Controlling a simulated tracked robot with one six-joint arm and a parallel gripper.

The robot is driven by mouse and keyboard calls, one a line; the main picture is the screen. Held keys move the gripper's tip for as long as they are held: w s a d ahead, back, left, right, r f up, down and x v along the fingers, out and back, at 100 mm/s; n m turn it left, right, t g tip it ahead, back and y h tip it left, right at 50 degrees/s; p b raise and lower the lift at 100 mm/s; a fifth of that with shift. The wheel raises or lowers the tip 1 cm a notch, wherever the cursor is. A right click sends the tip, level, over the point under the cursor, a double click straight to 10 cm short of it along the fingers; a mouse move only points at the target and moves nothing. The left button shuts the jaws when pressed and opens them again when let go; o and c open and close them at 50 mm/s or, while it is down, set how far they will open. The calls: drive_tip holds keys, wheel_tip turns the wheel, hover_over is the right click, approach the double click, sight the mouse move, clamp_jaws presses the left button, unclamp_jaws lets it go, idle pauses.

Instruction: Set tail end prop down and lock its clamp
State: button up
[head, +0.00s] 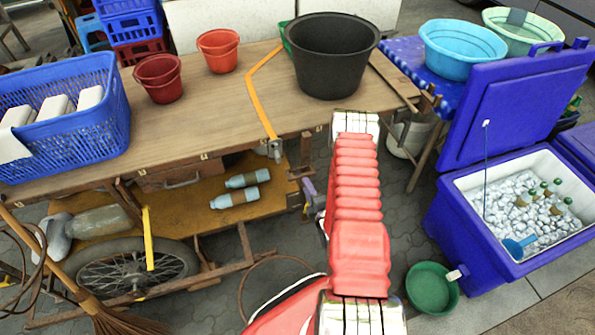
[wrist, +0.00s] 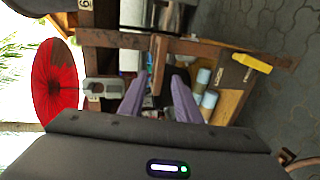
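My gripper (wrist: 159,80) has two purple fingers, which are spread apart. A narrow wooden piece (wrist: 157,62) shows in the gap between their tips; I see no finger closed on it. This piece meets a long brown wooden bar (wrist: 215,48), which may be the tail end prop. A grey clamp-like block with a slot (wrist: 103,90) is left of the fingers in the wrist view. In the head view my gripper (head: 309,188) shows only as a bit of purple beside the cart's right end, mostly hidden by my red arm. I cannot tell whether the clamp is locked.
The wooden cart top (head: 215,120) carries a blue basket (head: 75,135), red buckets and a black tub (head: 330,60). Two bottles (head: 240,190) lie on its lower shelf.

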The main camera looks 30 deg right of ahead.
drive_tip(key=x, duration=1.1)
drive_tip(key=shift+w, duration=0.35)
drive_tip(key=shift+d+f, duration=0.15)
drive_tip(key=shift+c, duration=0.6)
clamp_jaws()
